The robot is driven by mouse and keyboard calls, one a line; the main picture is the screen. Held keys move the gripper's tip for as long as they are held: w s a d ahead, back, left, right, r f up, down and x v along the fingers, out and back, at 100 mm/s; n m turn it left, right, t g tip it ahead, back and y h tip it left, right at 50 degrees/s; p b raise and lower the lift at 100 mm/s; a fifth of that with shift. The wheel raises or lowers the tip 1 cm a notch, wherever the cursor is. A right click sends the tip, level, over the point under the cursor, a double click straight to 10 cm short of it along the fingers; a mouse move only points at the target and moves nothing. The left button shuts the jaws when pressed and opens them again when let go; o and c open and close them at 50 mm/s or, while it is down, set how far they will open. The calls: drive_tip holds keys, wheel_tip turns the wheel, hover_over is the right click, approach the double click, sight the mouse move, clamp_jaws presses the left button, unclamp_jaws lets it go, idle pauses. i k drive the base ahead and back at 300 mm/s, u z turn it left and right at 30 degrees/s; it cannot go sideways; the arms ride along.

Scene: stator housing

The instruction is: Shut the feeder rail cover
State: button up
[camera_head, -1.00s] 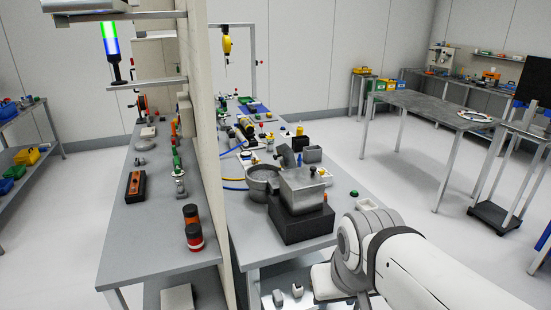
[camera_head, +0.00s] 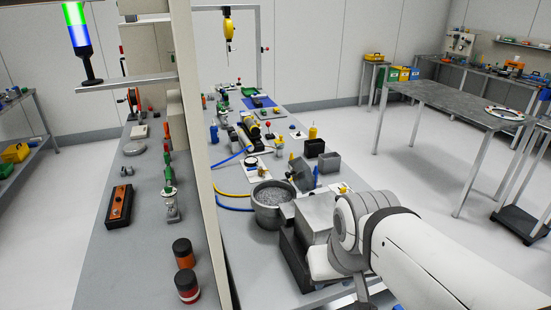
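A round grey bowl (camera_head: 268,216), which looks like the feeder bowl, stands on the right-hand bench. Beside it is a grey metal box (camera_head: 312,214) on a black block (camera_head: 291,256). My white arm hides the right part of both. A dark grey plate (camera_head: 302,173) stands tilted just behind the box. I cannot tell for sure whether this plate or the box top is the feeder rail cover. My gripper is not in view; only my arm shows at the lower right, in front of the box.
A tall divider panel (camera_head: 200,150) runs along the bench's left. Yellow and blue hoses (camera_head: 231,194) lie beside the bowl. Small grey and black boxes (camera_head: 329,161) stand behind the plate. Open floor lies right of the bench, before a grey table (camera_head: 455,97).

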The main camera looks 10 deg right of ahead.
sight(301, 173)
drive_tip(key=u, duration=0.05)
drive_tip(key=i, duration=0.1)
drive_tip(key=z, duration=0.05)
drive_tip(key=k, duration=1.05)
drive_tip(key=z, duration=0.55)
drive_tip(key=i, duration=1.55)
drive_tip(key=u, duration=0.6)
